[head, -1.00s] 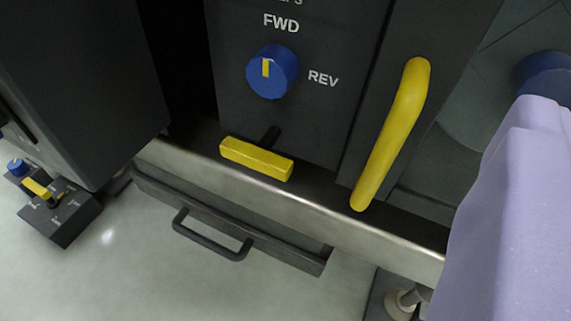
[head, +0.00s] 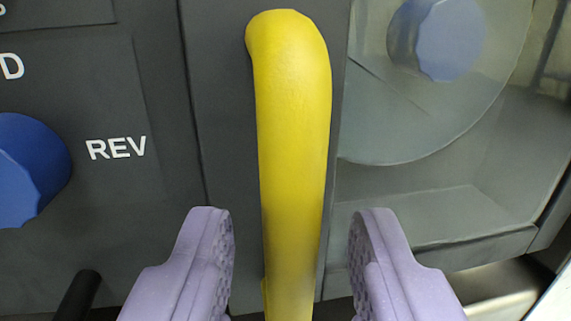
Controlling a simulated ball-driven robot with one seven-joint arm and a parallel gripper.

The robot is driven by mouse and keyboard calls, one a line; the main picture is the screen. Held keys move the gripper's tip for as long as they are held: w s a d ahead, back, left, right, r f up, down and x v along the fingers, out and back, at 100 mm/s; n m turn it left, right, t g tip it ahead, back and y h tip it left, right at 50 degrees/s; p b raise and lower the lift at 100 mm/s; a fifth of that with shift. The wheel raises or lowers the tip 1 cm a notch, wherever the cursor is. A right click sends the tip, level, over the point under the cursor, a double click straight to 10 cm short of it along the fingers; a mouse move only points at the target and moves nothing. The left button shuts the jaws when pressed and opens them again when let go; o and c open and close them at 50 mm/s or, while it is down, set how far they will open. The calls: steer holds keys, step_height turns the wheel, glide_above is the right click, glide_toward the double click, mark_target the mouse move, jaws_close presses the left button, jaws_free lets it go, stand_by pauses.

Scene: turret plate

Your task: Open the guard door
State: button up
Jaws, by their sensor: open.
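The yellow bar handle (head: 291,120) stands upright on a dark door frame strip in the middle of the head view. The guard door's clear window (head: 470,165) lies to the right of the handle, and the door looks closed. My gripper (head: 291,240) is open. One lilac finger is left of the handle's lower part and the other is right of it, with gaps on both sides. I cannot tell whether the fingertips reach the handle's depth. The handle's lower end runs out of the picture.
A dark control panel with a blue knob (head: 28,170) marked REV is at the left. A black lever stem (head: 78,297) sticks out at the lower left. Behind the window is a blue round part (head: 440,38). A metal ledge (head: 500,290) shows at the lower right.

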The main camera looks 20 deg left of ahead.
steer(key=shift+b+x, duration=0.3)
steer(key=shift+x, duration=0.95)
jaws_close()
steer(key=shift+s, duration=0.1)
